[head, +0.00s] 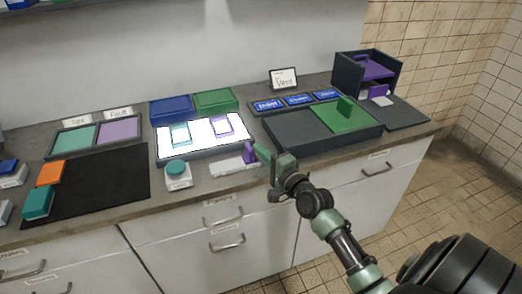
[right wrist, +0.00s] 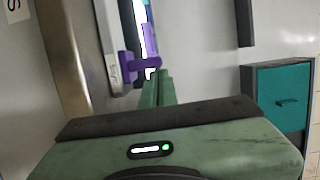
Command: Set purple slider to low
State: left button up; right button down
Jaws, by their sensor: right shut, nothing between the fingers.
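The purple slider (head: 249,153) stands at the right end of its white slider base (head: 226,167), on the front of the counter. In the right wrist view the purple slider (right wrist: 128,67) is just left of and above my fingertips, on the pale base (right wrist: 107,42). My right gripper (head: 261,152) is shut and empty, with its green fingers right beside the slider's right side. The fingers also show in the right wrist view (right wrist: 161,84). I cannot tell whether they touch the slider. The base's small label is unreadable. My left gripper is not in view.
A bright panel (head: 203,148) with teal and purple shapes lies behind the base. A teal button box (head: 178,175) stands to its left. A dark tray with a green panel (head: 350,118) lies to the right. A black mat (head: 100,185) lies at left.

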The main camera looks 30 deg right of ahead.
jog(key=shift+a+r, duration=0.1)
jog(key=a+p, duration=0.1)
jog(key=a, duration=0.1)
jog(key=w+a+p, duration=0.1)
jog(key=a+p, duration=0.1)
jog(key=a, duration=0.1)
jog(key=w+a+p, duration=0.1)
jog(key=a, duration=0.2)
jog(key=shift+a, duration=0.2)
jog(key=shift+w+a, duration=0.1)
jog(key=shift+a, duration=0.25)
